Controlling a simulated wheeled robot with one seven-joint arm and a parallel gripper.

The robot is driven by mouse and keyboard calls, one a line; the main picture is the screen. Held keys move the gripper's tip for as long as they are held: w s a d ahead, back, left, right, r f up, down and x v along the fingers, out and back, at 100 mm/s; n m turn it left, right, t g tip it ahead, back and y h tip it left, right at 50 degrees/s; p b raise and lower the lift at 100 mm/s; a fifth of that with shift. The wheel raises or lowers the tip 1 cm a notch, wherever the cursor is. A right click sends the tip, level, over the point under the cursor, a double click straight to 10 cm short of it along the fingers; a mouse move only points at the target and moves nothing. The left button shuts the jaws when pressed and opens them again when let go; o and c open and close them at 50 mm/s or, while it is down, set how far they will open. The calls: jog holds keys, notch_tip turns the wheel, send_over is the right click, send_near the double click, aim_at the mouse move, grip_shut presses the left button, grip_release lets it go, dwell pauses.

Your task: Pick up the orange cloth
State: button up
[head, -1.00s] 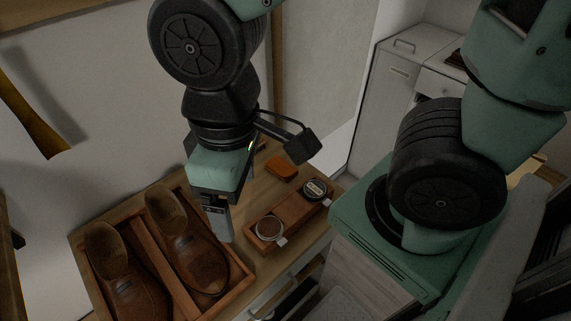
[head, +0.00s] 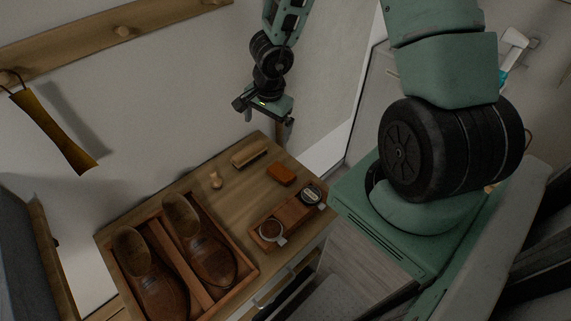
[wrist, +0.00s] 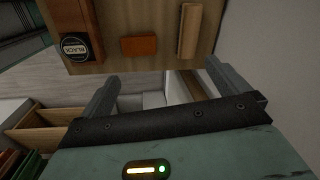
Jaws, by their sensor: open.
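A small orange block-like piece, which looks like the folded orange cloth (head: 281,174), lies flat on the wooden cabinet top (head: 240,192). It also shows as an orange rectangle in the wrist view (wrist: 139,45), near the top. My gripper (head: 284,130) is raised beyond the cloth, above the far side of the cabinet. In the wrist view my gripper (wrist: 168,90) has its two fingers wide apart with nothing between them. The cloth lies beyond the fingertips, untouched.
A wooden tray (head: 252,278) holds brown shoes at the left. A holder (head: 290,217) with two polish tins lies near the cloth. A mustard strip (head: 55,130) hangs on the wall.

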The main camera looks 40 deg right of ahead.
jog(key=s+d+f+m+g, duration=0.1)
jog(key=s+d+f+m, duration=0.1)
jog(key=s+d, duration=0.1)
jog(key=b, duration=0.6)
send_over(285, 170)
jog(key=w, duration=0.1)
notch_tip(285, 170, down, 11)
jog(key=shift+r, duration=0.1)
jog(key=shift+s+a+f+b, duration=0.1)
jog(key=shift+f+b, duration=0.1)
jog(key=shift+f, duration=0.15)
jog(key=shift+s+f+b, duration=0.1)
jog(key=shift+f+b, duration=0.05)
jog(key=shift+f, duration=0.2)
jog(key=f, duration=0.1)
jog(key=f+b, duration=0.2)
jog(key=shift+s+d+f, duration=0.2)
jog(key=shift+s+d, duration=0.05)
jog(key=shift+d, duration=0.05)
jog(key=shift+w+f+b, duration=0.1)
jog(key=shift+f+b, duration=0.4)
jog(key=shift+f, duration=0.15)
jog(key=shift+a, duration=0.1)
jog(key=shift+c, duration=0.3)
jog(key=c, duration=0.8)
